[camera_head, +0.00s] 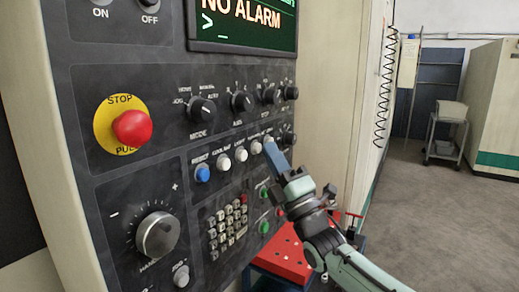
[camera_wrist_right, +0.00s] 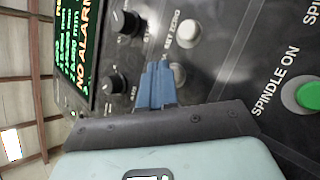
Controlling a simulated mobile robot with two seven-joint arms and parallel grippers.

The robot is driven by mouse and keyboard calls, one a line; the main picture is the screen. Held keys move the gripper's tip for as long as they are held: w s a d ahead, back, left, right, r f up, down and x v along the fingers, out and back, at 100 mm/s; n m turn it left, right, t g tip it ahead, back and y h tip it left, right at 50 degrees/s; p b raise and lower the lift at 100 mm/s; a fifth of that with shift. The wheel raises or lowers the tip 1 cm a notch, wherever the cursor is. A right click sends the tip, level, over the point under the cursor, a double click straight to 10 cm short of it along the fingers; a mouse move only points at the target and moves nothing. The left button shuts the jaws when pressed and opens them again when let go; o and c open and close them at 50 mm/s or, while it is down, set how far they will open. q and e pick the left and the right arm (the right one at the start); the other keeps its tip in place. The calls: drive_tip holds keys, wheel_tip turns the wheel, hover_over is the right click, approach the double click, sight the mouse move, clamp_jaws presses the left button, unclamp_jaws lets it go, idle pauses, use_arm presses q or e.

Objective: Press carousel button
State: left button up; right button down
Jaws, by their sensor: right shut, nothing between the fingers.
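A row of small round buttons runs across the black control panel: a blue one (camera_head: 202,174) at the left and several white ones, including this white button (camera_head: 255,148). I cannot read a carousel label on any of them. My right gripper (camera_head: 271,147) has its blue fingers shut and empty, tips close to the right end of the row. Contact cannot be told. Another white button (camera_wrist_right: 188,33), labelled SET ZERO, is above. My left gripper is out of view.
Black knobs (camera_head: 241,101) sit above the row, under a screen (camera_head: 245,22) reading NO ALARM. A red stop button (camera_head: 132,127), large dial (camera_head: 157,235) and keypad (camera_head: 228,228) are nearby. A green SPINDLE ON button (camera_wrist_right: 308,95) is at right in the wrist view. A red block (camera_head: 283,256) is below.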

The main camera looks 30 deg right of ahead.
drive_tip(key=shift+w+a, duration=0.15)
drive_tip(key=shift+w, duration=0.2)
drive_tip(key=shift+s, duration=0.1)
idle(0.5)
drive_tip(key=shift+s+d+b, duration=0.4)
drive_tip(key=shift+s+b, duration=0.25)
drive_tip(key=shift+b, duration=0.15)
drive_tip(key=s+b, duration=0.1)
drive_tip(key=s+d, duration=0.1)
drive_tip(key=s, duration=0.1)
drive_tip(key=s+d+b, duration=0.1)
drive_tip(key=shift+s+d+f+b, duration=0.1)
drive_tip(key=shift+s+d+b, duration=0.1)
drive_tip(key=shift+b, duration=0.15)
idle(2.3)
